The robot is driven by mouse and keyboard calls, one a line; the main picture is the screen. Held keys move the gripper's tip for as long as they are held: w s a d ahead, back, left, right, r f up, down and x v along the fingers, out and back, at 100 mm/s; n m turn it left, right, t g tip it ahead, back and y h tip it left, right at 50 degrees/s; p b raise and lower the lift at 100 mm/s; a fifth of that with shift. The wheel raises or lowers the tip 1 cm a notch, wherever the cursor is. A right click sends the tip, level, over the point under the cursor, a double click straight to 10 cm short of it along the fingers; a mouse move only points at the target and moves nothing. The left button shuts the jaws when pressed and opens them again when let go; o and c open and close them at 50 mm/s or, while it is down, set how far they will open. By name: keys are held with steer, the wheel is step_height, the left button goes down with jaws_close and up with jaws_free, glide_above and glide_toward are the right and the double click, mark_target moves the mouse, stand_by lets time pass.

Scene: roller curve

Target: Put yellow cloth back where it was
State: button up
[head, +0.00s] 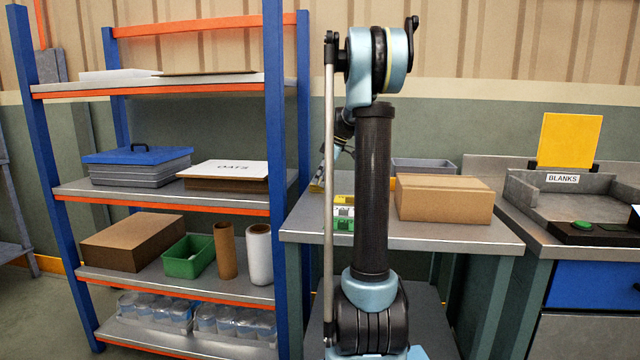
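I cannot pick out a yellow cloth for certain. A small yellow and green item with white patches (344,212) sits on the grey worktable (455,233), partly behind my arm. Another strip with some yellow (317,183) shows at the table's left side, too small to identify. A flat yellow square (570,140) stands upright above the BLANKS label and looks stiff, like a panel. My arm rises in the middle and bends away behind its own upright link. My gripper is not clearly visible behind that link, and whether it holds anything is hidden.
A closed cardboard box (444,198) stands on the worktable, with a grey bin (424,165) behind it. At left, a blue and orange shelf rack (283,150) holds boxes, a green bin (188,257), rolls and wrapped bottles. A green button (582,225) is at right.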

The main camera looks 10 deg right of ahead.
steer(key=v, duration=1.1)
steer(key=shift+d+r, duration=0.2)
steer(key=shift+r, duration=0.15)
steer(key=shift+s, duration=0.1)
